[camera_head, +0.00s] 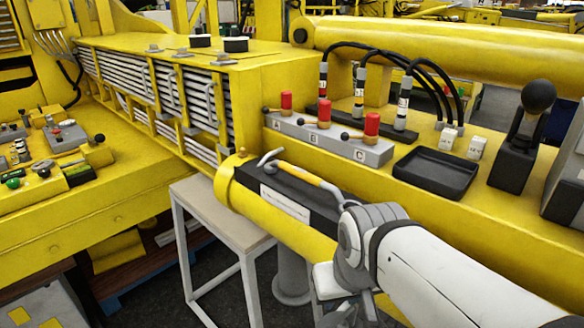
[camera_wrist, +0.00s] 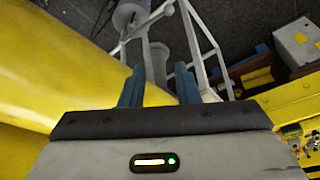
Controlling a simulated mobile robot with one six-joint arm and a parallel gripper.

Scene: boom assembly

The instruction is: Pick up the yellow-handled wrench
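The yellow-handled wrench (camera_head: 312,180) lies on the black top plate (camera_head: 262,182) of the yellow boom cylinder, with its grey jaw at the left end. Its right end is close to my arm in the head view and may be partly hidden by it. My gripper (camera_wrist: 159,75) shows two bluish fingers apart with nothing held between them. In the head view my wrist hangs at the front side of the cylinder, below the wrench, and the fingertips are not clear there. The wrench does not show in the wrist view.
A white-framed stand (camera_head: 215,208) is under the cylinder's left end. Behind the wrench are a grey block (camera_head: 325,145) with red-topped levers, an empty black tray (camera_head: 437,172) and a black joystick (camera_head: 520,140). Dark floor shows below the fingers.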

